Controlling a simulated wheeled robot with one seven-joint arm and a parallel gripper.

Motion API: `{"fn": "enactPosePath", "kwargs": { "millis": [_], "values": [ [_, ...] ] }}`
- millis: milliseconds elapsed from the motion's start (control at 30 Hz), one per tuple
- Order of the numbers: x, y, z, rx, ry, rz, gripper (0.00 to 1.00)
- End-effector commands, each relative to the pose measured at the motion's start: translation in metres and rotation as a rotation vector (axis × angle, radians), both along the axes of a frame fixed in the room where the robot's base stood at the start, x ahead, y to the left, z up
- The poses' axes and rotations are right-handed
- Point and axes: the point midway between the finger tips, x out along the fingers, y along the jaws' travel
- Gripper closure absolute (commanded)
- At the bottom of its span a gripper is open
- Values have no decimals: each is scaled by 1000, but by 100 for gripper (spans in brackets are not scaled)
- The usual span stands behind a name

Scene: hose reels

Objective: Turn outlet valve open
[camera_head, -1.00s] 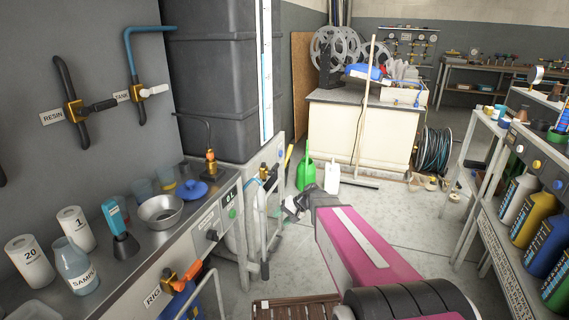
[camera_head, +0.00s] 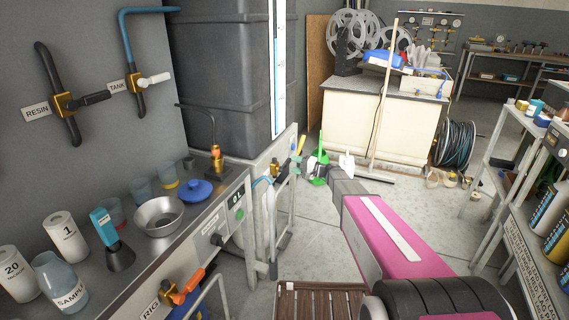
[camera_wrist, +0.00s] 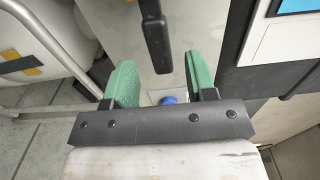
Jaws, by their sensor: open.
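A brass valve (camera_head: 275,168) sits low on the tank's front frame in the head view, at the left of my gripper; I take it to be the outlet valve, but no label on it is readable. My gripper (camera_head: 296,165) is small there, close to the frame. In the wrist view my gripper (camera_wrist: 161,80) has its two green fingers spread apart, with nothing clamped. A black handle (camera_wrist: 155,35) reaches down from the top edge toward the gap between the fingers, apart from both. A small blue part (camera_wrist: 168,98) shows between them. The valve's body is not clear there.
The dark tank (camera_head: 225,75) and steel bench (camera_head: 170,245) stand at the left. Other valves include the orange-handled RIG valve (camera_head: 182,288). A green jug (camera_head: 321,160) and broom (camera_head: 383,100) are beyond my gripper. A shelf with bottles (camera_head: 520,220) stands right.

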Motion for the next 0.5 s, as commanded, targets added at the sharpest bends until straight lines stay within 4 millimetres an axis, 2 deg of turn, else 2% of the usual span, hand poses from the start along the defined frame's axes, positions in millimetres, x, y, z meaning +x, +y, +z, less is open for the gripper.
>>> {"fn": "enactPosePath", "kwargs": {
  "millis": [33,200,500],
  "values": [
    [4,11,0,1,0,3,49],
    [14,37,0,0,0,3,49],
    [21,59,0,-1,0,1,49]
  ]
}}
